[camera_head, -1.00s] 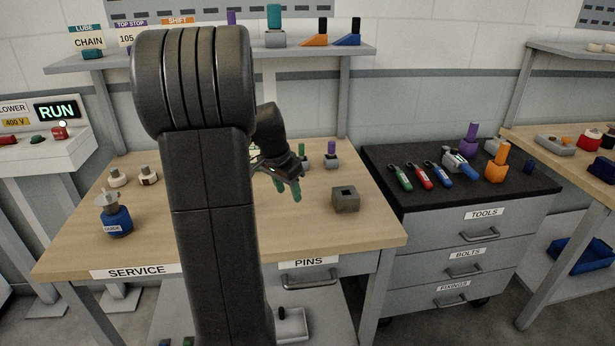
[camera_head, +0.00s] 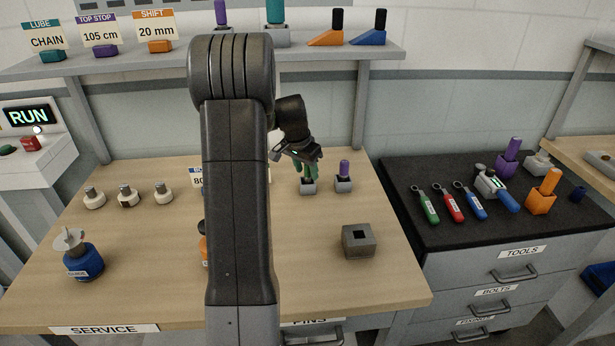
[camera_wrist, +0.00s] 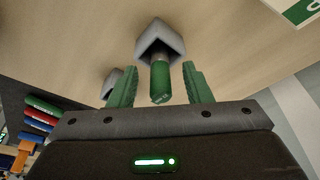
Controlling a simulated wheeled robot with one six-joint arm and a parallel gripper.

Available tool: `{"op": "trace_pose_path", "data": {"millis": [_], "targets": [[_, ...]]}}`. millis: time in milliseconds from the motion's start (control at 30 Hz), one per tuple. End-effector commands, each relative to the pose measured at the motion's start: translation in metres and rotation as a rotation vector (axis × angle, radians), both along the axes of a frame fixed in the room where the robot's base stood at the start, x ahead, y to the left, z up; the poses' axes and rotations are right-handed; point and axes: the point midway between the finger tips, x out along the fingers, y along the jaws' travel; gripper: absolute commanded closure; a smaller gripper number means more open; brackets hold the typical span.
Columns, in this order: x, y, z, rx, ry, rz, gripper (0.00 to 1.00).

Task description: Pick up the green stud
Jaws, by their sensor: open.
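The green stud (camera_wrist: 160,82) stands in a small grey block (camera_wrist: 158,42), seen in the wrist view between the two green fingers of my gripper (camera_wrist: 170,86). Gaps show on both sides of it, so the fingers are apart from it. In the head view my gripper (camera_head: 307,170) is at the back of the wooden table, over a grey block (camera_head: 308,187). There the stud is hard to tell from the green fingers.
A purple stud (camera_head: 344,167) in another grey block stands close to the right of my gripper. A grey block with a square hole (camera_head: 359,241) sits nearer the front. A shelf (camera_head: 430,52) runs above the back of the wooden table (camera_head: 150,290).

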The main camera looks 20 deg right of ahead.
Motion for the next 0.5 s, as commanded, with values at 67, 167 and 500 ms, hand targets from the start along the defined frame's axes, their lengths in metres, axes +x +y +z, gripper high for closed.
{"op": "trace_pose_path", "data": {"millis": [67,167,500], "targets": [[0.0005,-0.0009,-0.0033,0.000,0.000,0.000,0.55],[0.0006,-0.0009,-0.0036,0.000,-0.001,0.000,0.55],[0.0006,-0.0006,-0.0034,0.000,-0.001,0.000,1.00]]}}
